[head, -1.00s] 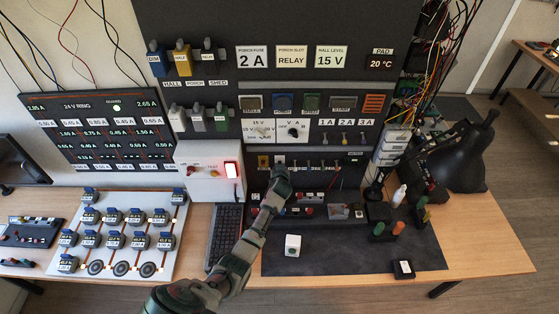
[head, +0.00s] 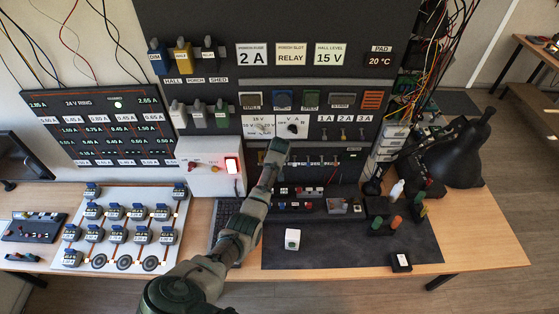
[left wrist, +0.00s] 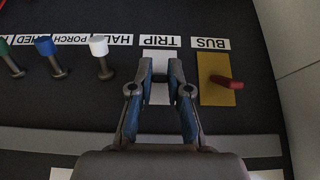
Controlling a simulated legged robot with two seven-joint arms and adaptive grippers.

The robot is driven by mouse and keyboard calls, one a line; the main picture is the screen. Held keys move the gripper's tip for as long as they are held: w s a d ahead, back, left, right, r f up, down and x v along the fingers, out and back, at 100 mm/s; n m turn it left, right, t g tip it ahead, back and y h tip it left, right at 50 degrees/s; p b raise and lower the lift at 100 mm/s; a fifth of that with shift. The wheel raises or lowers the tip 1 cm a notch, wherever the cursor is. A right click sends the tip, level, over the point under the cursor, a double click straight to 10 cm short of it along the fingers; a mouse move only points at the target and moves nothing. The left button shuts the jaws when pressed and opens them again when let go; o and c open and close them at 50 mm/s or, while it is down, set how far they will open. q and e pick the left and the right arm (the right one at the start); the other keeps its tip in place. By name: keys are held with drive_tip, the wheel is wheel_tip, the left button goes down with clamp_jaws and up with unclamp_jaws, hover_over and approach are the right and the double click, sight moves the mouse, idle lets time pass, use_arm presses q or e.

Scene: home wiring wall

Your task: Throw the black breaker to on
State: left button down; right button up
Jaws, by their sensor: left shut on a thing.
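In the left wrist view, my left gripper (left wrist: 161,72) is over the white plate (left wrist: 160,90) marked TRIP. Its fingertips are close together on a small dark part, which I take to be the black breaker's lever; the fingers hide most of it, so its position cannot be told. In the head view my left gripper (head: 277,146) reaches up to the lower panel and covers the TRIP plate. My right gripper is not in view.
Next to the TRIP plate is a yellow plate (left wrist: 216,80) with a red lever (left wrist: 227,83), marked BUS. On the other side stand a white-capped lever (left wrist: 99,46) and a blue-capped lever (left wrist: 46,47). A white box (head: 211,168) stands left of my arm.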

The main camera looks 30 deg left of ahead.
use_arm(q)
drive_tip(key=shift+s+d+f, duration=0.1)
drive_tip(key=shift+d+f, duration=0.05)
drive_tip(key=shift+f, duration=0.15)
drive_tip(key=c, duration=1.4)
unclamp_jaws()
drive_tip(key=shift+o, duration=1.4)
drive_tip(key=shift+w, duration=0.3)
drive_tip(key=shift+a, duration=0.2)
drive_tip(key=shift+s+r, duration=0.1)
drive_tip(key=shift+r, duration=0.15)
drive_tip(key=v, duration=1.1)
drive_tip(key=shift+d, duration=0.25)
drive_tip(key=shift+r, duration=0.1)
